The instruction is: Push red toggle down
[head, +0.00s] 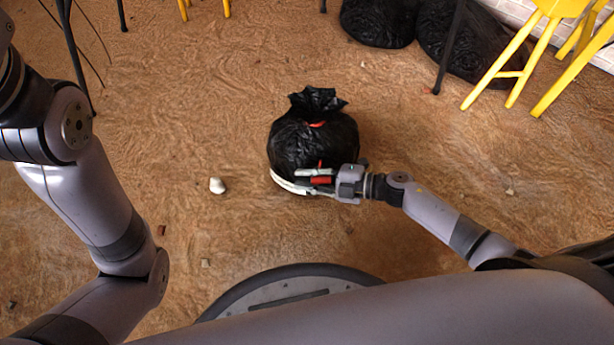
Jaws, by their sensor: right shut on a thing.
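My right gripper (312,181) is low in front of a black tied bag, near the picture's middle. A small red piece (321,180) shows between its pale fingers, and the gripper is shut on it. It may be the red toggle, but it is too small to tell. A thin red bit stands just above the upper finger. A white curved edge (283,182) shows at the left of the fingers, along the bag's lower front; what it belongs to is mostly hidden. My left arm comes in at the left, but its gripper is out of view.
The black bag (312,140) with a red tie stands on the brown floor. A small white lump (217,186) lies left of it. More black bags (378,20) and yellow stool legs (503,70) are at the top right. Open floor lies around the bag.

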